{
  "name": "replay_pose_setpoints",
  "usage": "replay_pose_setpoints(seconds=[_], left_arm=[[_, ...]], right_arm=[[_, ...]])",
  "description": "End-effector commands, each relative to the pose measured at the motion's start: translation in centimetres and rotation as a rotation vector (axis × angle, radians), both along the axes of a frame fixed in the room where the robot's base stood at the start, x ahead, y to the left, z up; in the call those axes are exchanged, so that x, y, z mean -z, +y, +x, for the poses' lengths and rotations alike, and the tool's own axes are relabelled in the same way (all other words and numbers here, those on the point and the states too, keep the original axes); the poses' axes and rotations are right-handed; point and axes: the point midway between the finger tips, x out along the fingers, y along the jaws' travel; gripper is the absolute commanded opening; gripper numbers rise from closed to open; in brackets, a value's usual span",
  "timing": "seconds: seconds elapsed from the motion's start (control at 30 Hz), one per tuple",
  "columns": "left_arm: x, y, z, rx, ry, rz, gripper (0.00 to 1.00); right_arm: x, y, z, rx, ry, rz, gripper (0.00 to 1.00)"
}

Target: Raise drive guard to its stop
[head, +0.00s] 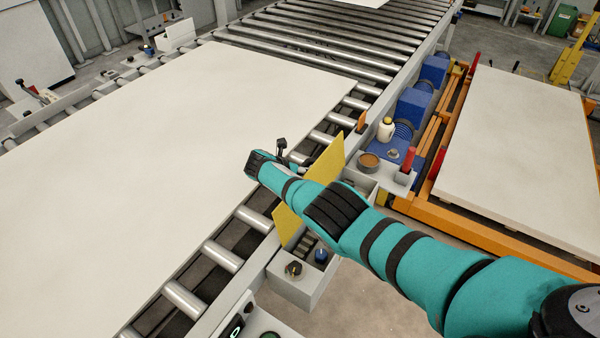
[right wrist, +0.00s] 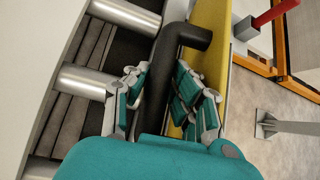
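The drive guard is a yellow panel (head: 331,160) standing tilted along the near side of the roller conveyor; my right arm crosses in front of its middle. It also shows in the right wrist view (right wrist: 208,45), to the right of a black bent handle (right wrist: 181,40) that runs to it. My right gripper (right wrist: 163,76) has its fingers on both sides of the handle and appears closed on it. In the head view, the right gripper (head: 294,158) is partly hidden behind my wrist. My left gripper is not in view.
A large pale board (head: 150,150) covers the conveyor rollers (head: 222,256) to the left. A tray with a brown tin (head: 368,162), a white bottle (head: 385,129) and a red post (head: 407,162) sits beside the guard. Blue motors (head: 415,107) stand behind. An orange frame (head: 445,215) carries another board (head: 525,150).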

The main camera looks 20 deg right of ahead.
Motion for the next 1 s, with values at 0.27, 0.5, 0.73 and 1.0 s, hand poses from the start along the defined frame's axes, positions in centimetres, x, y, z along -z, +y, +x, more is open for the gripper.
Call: replay_pose_setpoints(seconds=[0.27,0.5,0.73,1.0], left_arm=[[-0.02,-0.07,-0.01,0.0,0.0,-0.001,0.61],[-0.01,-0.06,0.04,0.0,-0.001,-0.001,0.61],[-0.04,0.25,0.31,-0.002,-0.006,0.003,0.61],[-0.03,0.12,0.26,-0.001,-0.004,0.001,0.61]], right_arm=[[-0.55,0.3,0.47,-0.009,-0.013,0.001,0.32],[-0.28,0.2,0.27,-0.005,-0.008,0.002,0.32],[-0.24,0.18,0.18,-0.003,-0.006,0.001,0.32],[-1.07,0.99,-0.19,-0.003,-0.008,0.002,0.32]])
